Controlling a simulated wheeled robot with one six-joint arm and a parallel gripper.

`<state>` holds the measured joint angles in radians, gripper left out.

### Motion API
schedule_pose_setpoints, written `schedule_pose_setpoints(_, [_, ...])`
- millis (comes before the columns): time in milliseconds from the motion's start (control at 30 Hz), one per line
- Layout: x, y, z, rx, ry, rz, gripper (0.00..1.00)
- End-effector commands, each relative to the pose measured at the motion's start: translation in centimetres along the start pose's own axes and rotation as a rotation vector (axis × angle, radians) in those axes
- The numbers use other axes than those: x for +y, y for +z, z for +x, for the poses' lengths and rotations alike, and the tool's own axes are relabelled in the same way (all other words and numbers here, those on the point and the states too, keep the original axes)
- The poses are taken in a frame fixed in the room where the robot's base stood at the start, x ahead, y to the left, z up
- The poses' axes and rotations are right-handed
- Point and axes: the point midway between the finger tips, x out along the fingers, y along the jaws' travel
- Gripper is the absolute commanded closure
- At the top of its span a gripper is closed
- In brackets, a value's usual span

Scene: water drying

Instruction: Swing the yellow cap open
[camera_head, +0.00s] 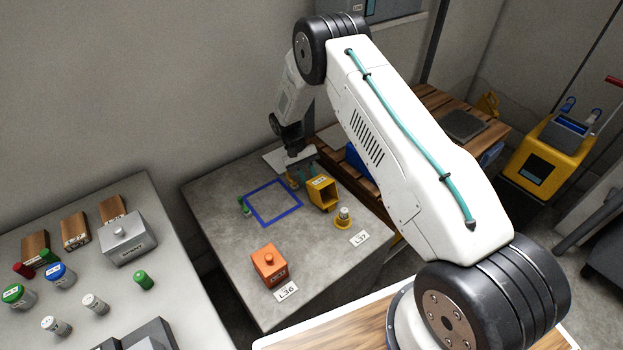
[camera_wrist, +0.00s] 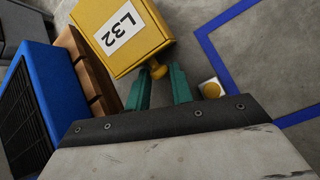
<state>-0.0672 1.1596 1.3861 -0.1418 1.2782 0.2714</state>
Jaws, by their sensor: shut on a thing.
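The yellow cap (camera_head: 323,193) is a hollow box lying tipped, its open side facing toward the front right in the head view. In the wrist view the yellow cap (camera_wrist: 122,35) shows a white label reading L32 and a small knob (camera_wrist: 158,70). My gripper (camera_wrist: 160,84) has its teal fingers on either side of this knob, shut on it. In the head view my gripper (camera_head: 305,170) is just behind the cap, partly hidden. A small white-topped cylinder on a yellow base (camera_head: 342,222) stands uncovered in front of the cap. Whether a hinge joins them is hidden.
An orange lidded box (camera_head: 268,265) stands near the front of the grey table. A blue square outline (camera_head: 262,190) lies left of the cap, with a small green item (camera_head: 243,207) at its left. A blue crate (camera_wrist: 45,105) and wooden slats (camera_wrist: 90,72) are close left in the wrist view.

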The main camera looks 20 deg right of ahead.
Motion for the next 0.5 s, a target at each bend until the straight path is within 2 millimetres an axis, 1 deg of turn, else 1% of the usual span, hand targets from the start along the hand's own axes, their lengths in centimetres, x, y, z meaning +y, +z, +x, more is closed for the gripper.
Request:
schedule_pose_setpoints(33, [-0.66,0.15,0.13,-0.003,-0.006,-0.002,1.00])
schedule_pose_setpoints(233, [-0.63,0.15,0.07,-0.002,-0.006,-0.001,1.00])
schedule_pose_setpoints(267, [-0.62,0.15,0.06,-0.002,-0.006,-0.001,0.72])
schedule_pose_setpoints(300, [-0.59,0.14,0.05,-0.002,-0.006,-0.002,0.61])
schedule_pose_setpoints(333, [-0.53,0.13,0.04,-0.002,-0.006,-0.001,0.60])
schedule_pose_setpoints(500, [0.07,0.03,0.06,-0.002,-0.009,0.004,0.60])
